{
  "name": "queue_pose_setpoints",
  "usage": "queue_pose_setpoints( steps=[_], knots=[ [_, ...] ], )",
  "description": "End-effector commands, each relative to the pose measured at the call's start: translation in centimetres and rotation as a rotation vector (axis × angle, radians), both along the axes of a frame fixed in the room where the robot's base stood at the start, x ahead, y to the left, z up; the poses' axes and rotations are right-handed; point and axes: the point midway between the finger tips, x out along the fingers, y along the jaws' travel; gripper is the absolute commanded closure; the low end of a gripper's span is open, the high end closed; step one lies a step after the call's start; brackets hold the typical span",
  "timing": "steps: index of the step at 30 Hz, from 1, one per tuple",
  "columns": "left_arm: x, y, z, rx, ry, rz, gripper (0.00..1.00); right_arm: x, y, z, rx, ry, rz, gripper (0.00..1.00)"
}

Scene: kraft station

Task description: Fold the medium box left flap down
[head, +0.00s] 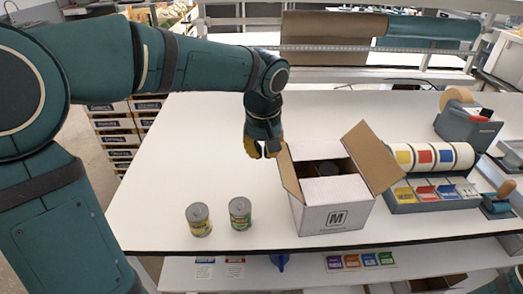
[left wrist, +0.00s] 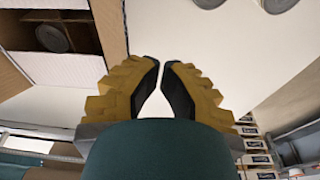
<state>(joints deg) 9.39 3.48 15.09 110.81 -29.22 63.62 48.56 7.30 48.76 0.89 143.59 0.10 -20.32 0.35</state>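The medium box (head: 335,219) is an open white carton marked M at the middle right of the table. Its brown left flap (head: 290,174) stands up, tilted slightly outward. Its right flap (head: 373,157) stands up and leans outward. White front (head: 336,190) and back flaps lie inward, with a dark gap between them showing a can. My left gripper (head: 263,152) is empty beside the left flap, above the table. In the left wrist view its fingertips (left wrist: 161,62) nearly meet, and the left flap (left wrist: 112,28) is just left of them. My right gripper is not in view.
Two cans (head: 199,219) (head: 240,213) stand left of the box. Paper rolls (head: 333,27) hang behind. The table (head: 185,145) is clear on the left.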

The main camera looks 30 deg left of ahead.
Motion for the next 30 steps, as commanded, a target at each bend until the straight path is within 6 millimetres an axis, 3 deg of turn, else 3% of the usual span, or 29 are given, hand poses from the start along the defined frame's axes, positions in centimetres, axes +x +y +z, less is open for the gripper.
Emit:
queue_pose_setpoints(
  steps=[18,30],
  knots=[
    [2.9,-4.1,0.1,-0.002,0.000,-0.003,1.00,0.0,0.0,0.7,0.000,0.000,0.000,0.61],
    [3.2,-4.5,0.1,-0.001,0.000,-0.001,1.00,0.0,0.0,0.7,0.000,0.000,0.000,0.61]
  ],
)
